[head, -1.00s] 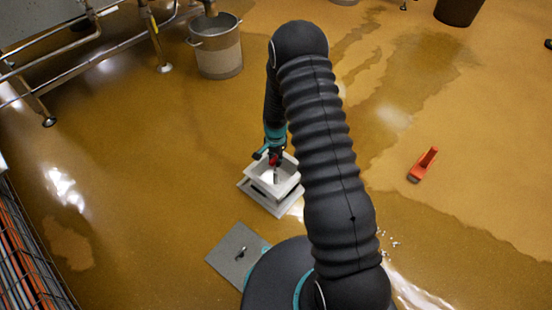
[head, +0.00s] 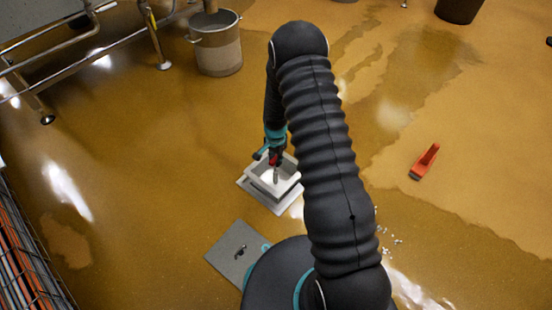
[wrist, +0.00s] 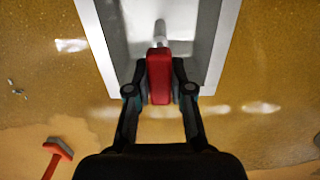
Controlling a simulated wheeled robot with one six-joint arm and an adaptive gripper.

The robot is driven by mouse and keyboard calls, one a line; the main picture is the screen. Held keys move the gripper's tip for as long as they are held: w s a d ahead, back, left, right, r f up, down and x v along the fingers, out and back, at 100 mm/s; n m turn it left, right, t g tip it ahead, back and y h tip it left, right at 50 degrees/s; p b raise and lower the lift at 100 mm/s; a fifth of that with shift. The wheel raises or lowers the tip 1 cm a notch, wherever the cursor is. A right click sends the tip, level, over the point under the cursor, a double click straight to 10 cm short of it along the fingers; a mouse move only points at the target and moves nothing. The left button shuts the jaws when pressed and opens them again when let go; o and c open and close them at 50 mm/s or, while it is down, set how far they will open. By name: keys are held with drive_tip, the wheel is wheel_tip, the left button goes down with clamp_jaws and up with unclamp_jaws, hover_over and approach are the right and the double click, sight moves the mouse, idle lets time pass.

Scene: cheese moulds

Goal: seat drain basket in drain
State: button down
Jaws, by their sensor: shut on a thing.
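The drain basket (head: 260,184) is a pale, square, open-topped box with a red grip (wrist: 159,78) on a metal stem. My gripper (head: 273,157) is shut on the red grip from above. In the wrist view, my gripper (wrist: 159,90) has one finger on each side of the grip. The drain (head: 250,197) shows as a pale square frame in the floor below the basket. The basket sits over it, roughly in line, with its rim above the frame. Its lower part is hidden, so I cannot tell how deep it is.
A grey square plate (head: 229,258) with a small dark handle lies beside the drain, near my base. A red-orange brush-like tool (head: 427,160) lies to the right. A metal bucket (head: 217,55) and pipe legs stand at the back left. The floor looks wet.

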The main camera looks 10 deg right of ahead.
drive_tip(key=shift+f+b, duration=2.5)
drive_tip(key=shift+f, duration=0.9)
drive_tip(key=shift+f, duration=1.15)
drive_tip(key=c, duration=1)
unclamp_jaws()
drive_tip(key=shift+o, duration=0.2)
wheel_tip(320, 180, up, 12)
drive_tip(key=shift+r, duration=0.1)
